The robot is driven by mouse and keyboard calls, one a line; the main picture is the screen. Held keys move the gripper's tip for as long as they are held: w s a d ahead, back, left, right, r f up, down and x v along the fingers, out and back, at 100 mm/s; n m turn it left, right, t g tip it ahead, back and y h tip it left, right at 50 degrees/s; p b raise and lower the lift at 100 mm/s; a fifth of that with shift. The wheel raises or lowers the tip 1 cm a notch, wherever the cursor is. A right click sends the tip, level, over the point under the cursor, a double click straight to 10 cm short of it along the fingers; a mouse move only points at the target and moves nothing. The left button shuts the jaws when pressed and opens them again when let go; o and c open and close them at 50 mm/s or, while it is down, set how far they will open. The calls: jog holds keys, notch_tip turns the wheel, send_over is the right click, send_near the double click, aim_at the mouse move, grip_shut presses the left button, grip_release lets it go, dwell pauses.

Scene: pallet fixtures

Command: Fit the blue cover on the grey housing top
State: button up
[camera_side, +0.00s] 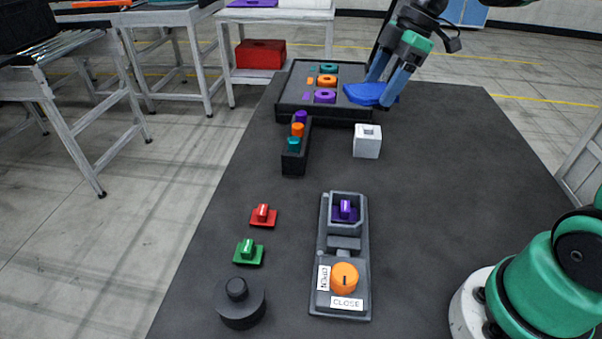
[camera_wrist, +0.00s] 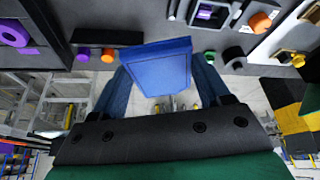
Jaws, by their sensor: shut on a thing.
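The blue cover (camera_side: 370,94) is held in my gripper (camera_side: 388,88), above the far end of the dark table near the black tray. In the wrist view the blue cover (camera_wrist: 158,66) sits between the two blue fingers of my gripper (camera_wrist: 158,82). The grey housing (camera_side: 347,208) stands on the far half of a grey fixture plate at the table's near middle. Its top is open and a purple part with a raised tab (camera_side: 345,211) shows inside. My gripper is well away from the housing, beyond it and to the right.
An orange knob (camera_side: 344,278) with OPEN and CLOSE labels is on the fixture plate. Red (camera_side: 263,215) and green (camera_side: 248,252) pieces and a black cylinder (camera_side: 239,300) lie left. A white block (camera_side: 367,142) and a black peg rack (camera_side: 294,160) stand farther back.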

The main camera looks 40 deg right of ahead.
jog(key=s+a+f+n+g, duration=0.2)
jog(key=a+n, duration=0.2)
jog(key=n, duration=0.3)
jog(key=s+a+f+n+g, duration=0.2)
jog(key=a+f+n+g, duration=0.1)
jog(key=a+n, duration=0.25)
jog(key=n, duration=0.2)
send_over(346, 210)
jog(key=w+d, duration=0.1)
jog(key=shift+h, duration=0.4)
jog(key=shift+f, duration=2.9)
jog(key=shift+f, duration=1.4)
jog(key=o, duration=1.2)
jog(key=shift+c, duration=0.6)
jog(key=shift+r, duration=0.1)
notch_tip(346, 210, up, 8)
